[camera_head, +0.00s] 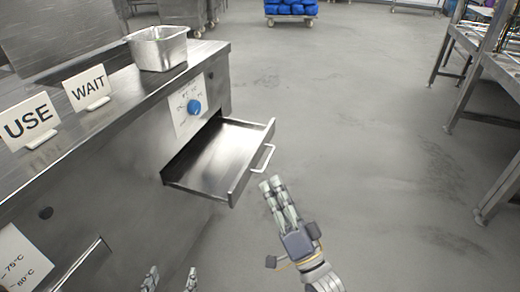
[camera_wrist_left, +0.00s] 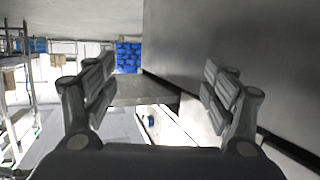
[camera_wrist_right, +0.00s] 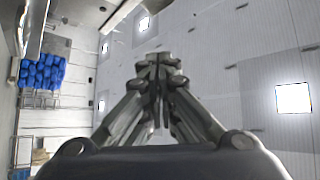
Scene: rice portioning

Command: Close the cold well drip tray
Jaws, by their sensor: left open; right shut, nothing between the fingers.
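The drip tray (camera_head: 215,160) is a shiny metal drawer pulled out from the side of the steel counter, below a blue knob. Its front panel carries a pale bar handle (camera_head: 263,158). My right gripper (camera_head: 272,184) is shut and empty, just in front of and below the handle, with a small apparent gap. In the right wrist view its fingers (camera_wrist_right: 155,65) are together with nothing between them. My left gripper (camera_head: 170,280) is open and empty at the bottom edge, near the counter's side; its spread fingers show in the left wrist view (camera_wrist_left: 160,95).
The steel counter (camera_head: 120,125) bears a metal pan (camera_head: 158,48), a USE sign (camera_head: 28,122) and a WAIT sign (camera_head: 88,88). A blue knob (camera_head: 194,107) sits above the tray. A rack (camera_head: 490,60) stands at the right. The floor between is clear.

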